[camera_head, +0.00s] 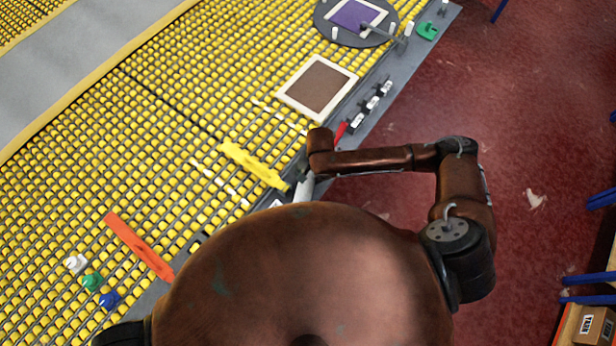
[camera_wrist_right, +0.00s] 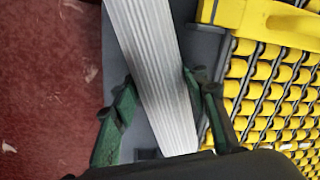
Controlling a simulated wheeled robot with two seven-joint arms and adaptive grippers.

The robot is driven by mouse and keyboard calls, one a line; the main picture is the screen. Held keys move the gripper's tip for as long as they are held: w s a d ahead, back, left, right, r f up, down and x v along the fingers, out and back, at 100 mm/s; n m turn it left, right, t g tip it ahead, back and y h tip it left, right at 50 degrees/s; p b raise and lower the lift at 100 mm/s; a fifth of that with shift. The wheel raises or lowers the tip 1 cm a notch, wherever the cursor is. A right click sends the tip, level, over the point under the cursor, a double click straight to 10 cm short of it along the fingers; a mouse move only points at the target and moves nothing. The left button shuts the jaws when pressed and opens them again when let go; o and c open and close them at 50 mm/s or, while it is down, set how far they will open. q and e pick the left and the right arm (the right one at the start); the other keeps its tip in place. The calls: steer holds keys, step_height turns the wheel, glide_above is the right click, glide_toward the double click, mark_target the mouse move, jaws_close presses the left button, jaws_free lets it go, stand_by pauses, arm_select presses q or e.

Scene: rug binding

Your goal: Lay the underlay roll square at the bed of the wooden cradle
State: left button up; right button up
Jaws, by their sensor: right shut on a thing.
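In the right wrist view, my right gripper (camera_wrist_right: 162,108) has its green fingers shut on a light grey ribbed piece, the underlay roll (camera_wrist_right: 150,50). The roll runs lengthwise between the fingers, over the dark grey table edge. In the head view a small pale part (camera_head: 303,188) shows below my right wrist, probably the roll; the fingers are hidden there. A long yellow piece (camera_head: 253,165) lies on the rollers just left of it, and an orange piece (camera_head: 140,247) lies farther left. Neither looks plainly wooden, so I cannot tell which is the cradle. My left gripper is out of view.
The table is covered in yellow rollers, with a grey edge strip. A brown mat with white border (camera_head: 318,88) and a turntable with a purple mat (camera_head: 325,32) are farther back. White (camera_head: 76,263), green (camera_head: 92,282) and blue (camera_head: 110,299) pieces lie front left.

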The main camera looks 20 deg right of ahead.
steer(key=c, duration=0.5)
steer(key=shift+r, duration=0.1)
